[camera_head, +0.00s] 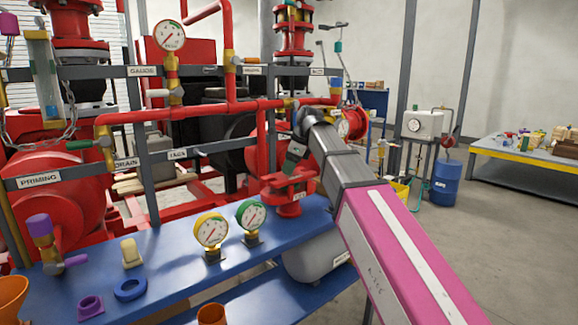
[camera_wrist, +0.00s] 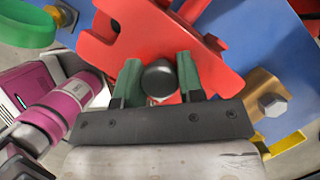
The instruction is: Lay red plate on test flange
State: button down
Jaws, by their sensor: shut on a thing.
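The red plate (camera_head: 284,182) is a flat piece with cut-out edges, at the right part of the blue bench. In the wrist view the red plate (camera_wrist: 130,32) fills the upper middle, with a dark round knob (camera_wrist: 159,77) at its near edge. My gripper (camera_wrist: 158,82) has its green fingers shut on this knob, one on each side. In the head view my gripper (camera_head: 293,163) is partly hidden by my arm. The red test flange (camera_head: 288,209) stands on the bench right under the plate. I cannot tell whether plate and flange touch. The plate hides the flange in the wrist view.
A green gauge (camera_head: 251,215) and a yellow gauge (camera_head: 211,231) stand left of the flange on the blue bench (camera_head: 165,270). A blue ring (camera_head: 130,289) lies farther left. Red pipes and grey rails run behind. A grey tank (camera_head: 318,262) sits below the bench.

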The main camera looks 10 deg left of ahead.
jog(key=shift+f, duration=0.85)
jog(key=c, duration=0.7)
grip_release()
jog(key=shift+o, duration=0.2)
jog(key=shift+r, duration=0.1)
